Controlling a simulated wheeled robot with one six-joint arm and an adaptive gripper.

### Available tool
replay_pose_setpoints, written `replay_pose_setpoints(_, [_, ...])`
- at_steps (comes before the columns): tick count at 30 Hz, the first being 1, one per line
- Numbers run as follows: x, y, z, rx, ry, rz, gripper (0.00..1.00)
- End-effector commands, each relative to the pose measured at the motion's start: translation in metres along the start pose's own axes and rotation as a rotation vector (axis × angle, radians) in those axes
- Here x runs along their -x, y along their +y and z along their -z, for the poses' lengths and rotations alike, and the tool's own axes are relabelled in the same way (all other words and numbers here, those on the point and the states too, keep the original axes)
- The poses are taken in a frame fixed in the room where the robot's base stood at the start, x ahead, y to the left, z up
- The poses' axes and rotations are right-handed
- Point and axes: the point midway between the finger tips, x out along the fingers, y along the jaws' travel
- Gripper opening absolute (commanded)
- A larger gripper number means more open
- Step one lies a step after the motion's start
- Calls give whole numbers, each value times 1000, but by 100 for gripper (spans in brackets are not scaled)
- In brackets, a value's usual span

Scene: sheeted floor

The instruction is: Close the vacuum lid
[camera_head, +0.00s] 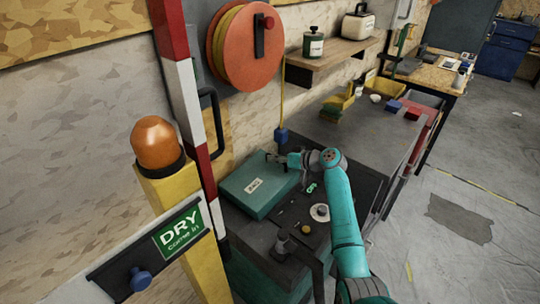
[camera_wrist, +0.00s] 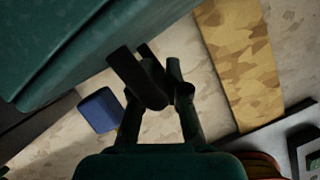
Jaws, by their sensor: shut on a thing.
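The teal vacuum lid (camera_head: 248,196), a flat box shape with a white label, is on the dark workbench in the head view. Its teal side fills the upper left of the wrist view (camera_wrist: 60,40). My gripper (camera_head: 272,158) is at the lid's far right edge. In the wrist view my gripper (camera_wrist: 160,85) is shut on a dark bar (camera_wrist: 136,76), which looks like the lid handle. The fingers partly hide this bar, and its join to the lid is not clear. I cannot tell how far the lid is raised.
Small parts and a white disc (camera_head: 320,212) lie right of the lid. A blue block (camera_head: 281,135) hangs on a yellow cord from the orange reel (camera_head: 243,50). A striped post (camera_head: 187,90) and a yellow post with an orange lamp (camera_head: 157,145) stand left of the bench.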

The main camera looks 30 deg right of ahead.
Motion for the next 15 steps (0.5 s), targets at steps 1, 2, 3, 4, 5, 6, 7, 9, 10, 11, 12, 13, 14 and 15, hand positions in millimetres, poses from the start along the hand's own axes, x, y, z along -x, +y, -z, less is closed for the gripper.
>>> replay_pose_setpoints(1, [-1,5,-4,-27,-1,10,0])
replay_pose_setpoints(2, [-2,7,-6,-41,-2,16,0])
replay_pose_setpoints(3, [-3,9,-8,-58,-1,23,0])
replay_pose_setpoints(4, [-4,11,-9,-69,-1,28,0])
replay_pose_setpoints(5, [-5,12,-11,-80,-1,32,0])
replay_pose_setpoints(6, [-5,14,-13,-92,-1,38,0])
replay_pose_setpoints(7, [-6,15,-14,-100,-1,42,0])
replay_pose_setpoints(9, [-7,17,-17,-116,-1,48,0])
replay_pose_setpoints(10, [-8,17,-18,-120,-1,50,0])
replay_pose_setpoints(11, [-8,18,-18,-125,-1,52,0])
replay_pose_setpoints(12, [-8,18,-19,-130,-1,54,0])
replay_pose_setpoints(13, [-8,19,-20,-133,-1,56,0])
replay_pose_setpoints(14, [-9,19,-20,-135,-2,56,0])
replay_pose_setpoints(15, [-9,19,-21,-138,-2,57,0])
